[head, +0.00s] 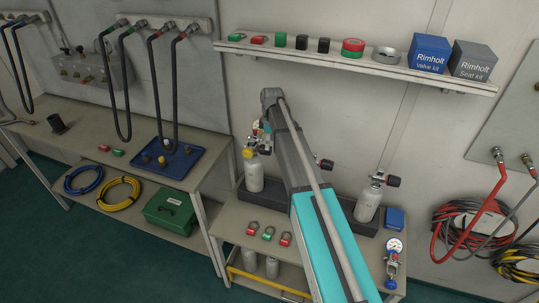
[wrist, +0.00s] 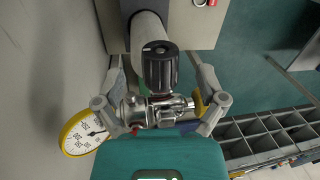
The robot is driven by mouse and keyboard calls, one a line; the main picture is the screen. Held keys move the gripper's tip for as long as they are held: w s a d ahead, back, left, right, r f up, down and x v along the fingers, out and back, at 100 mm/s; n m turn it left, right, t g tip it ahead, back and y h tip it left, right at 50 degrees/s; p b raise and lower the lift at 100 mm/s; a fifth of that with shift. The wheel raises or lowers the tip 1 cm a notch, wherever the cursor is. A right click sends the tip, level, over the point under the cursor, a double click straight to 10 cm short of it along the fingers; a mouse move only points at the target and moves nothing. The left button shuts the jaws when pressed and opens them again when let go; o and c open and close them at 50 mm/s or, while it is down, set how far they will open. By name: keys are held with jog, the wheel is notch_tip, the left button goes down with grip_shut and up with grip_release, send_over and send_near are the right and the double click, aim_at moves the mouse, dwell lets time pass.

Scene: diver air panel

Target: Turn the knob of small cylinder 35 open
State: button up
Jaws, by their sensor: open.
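In the wrist view a ribbed black knob (wrist: 160,68) with a grey end stands between the two fingers of my gripper (wrist: 157,72). The fingers are open, one on each side of the knob; I cannot tell whether either touches it. A chrome valve body (wrist: 165,108) lies below the knob, with a yellow-rimmed gauge (wrist: 83,133) at its left. In the head view my arm reaches to the left white cylinder (head: 254,172), hiding most of its valve and my gripper. Another white cylinder (head: 369,201) with a black knob (head: 393,181) stands at the right. The number 35 is not readable.
The cylinders stand in a dark rack (head: 286,207) against the wall. A shelf (head: 300,52) with caps and two boxes hangs above. Padlocks (head: 268,233) lie on the bench front, and a regulator with gauge (head: 394,248) is at its right. A grey compartment tray (wrist: 262,132) shows right.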

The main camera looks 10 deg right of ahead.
jog(key=shift+s+a+f+b, duration=0.1)
jog(key=shift+s+f+b, duration=0.05)
jog(key=shift+f+b, duration=0.65)
jog(key=shift+s+a+f+b, duration=0.1)
jog(key=shift+f+b, duration=0.55)
jog(key=shift+f, duration=0.25)
jog(key=c, duration=1.2)
jog(key=shift+o, duration=0.2)
